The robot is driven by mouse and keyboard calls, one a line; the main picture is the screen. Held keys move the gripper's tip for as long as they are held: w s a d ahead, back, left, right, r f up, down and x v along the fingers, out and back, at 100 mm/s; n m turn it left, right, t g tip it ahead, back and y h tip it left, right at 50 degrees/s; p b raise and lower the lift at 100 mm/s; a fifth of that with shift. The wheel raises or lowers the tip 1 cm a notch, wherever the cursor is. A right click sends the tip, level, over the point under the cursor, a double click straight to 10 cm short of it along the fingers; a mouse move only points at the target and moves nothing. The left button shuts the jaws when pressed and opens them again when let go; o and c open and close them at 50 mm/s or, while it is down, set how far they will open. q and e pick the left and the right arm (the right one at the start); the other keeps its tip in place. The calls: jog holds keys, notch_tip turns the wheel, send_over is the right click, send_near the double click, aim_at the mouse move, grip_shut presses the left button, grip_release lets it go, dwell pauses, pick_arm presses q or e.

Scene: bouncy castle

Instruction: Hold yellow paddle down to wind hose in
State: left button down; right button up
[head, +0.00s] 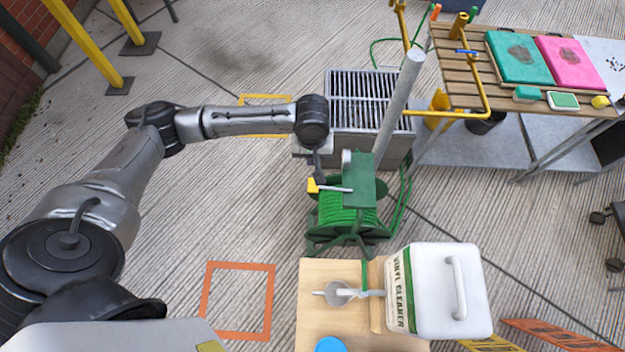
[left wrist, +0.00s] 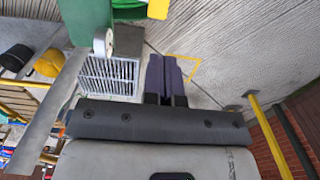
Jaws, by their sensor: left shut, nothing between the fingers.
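The yellow paddle (head: 313,186) sits at the end of a short grey lever on the left side of the green hose reel (head: 345,215). Green hose (head: 345,222) is wound on the drum. My left gripper (head: 319,178) is shut and empty, pointing down right by the paddle; I cannot tell whether it touches it. In the left wrist view the shut dark fingers (left wrist: 166,62) point toward the paddle (left wrist: 158,9), with a gap in the picture, and part of the green reel (left wrist: 128,8) shows at the top. My right gripper is not in view.
A metal grate box (head: 367,100) stands behind the reel, with a grey pole (head: 398,105) leaning across it. A wooden board (head: 315,275) with a white cleaner jug (head: 445,290) is in front. A slatted table (head: 465,80) stands at right. Floor left of the reel is clear.

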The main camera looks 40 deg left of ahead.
aim_at(312, 184)
pick_arm(q)
jog(key=shift+f, duration=0.1)
notch_tip(312, 184, down, 12)
jog(key=shift+f+b, duration=0.2)
jog(key=shift+b, duration=0.9)
jog(key=shift+f, duration=0.75)
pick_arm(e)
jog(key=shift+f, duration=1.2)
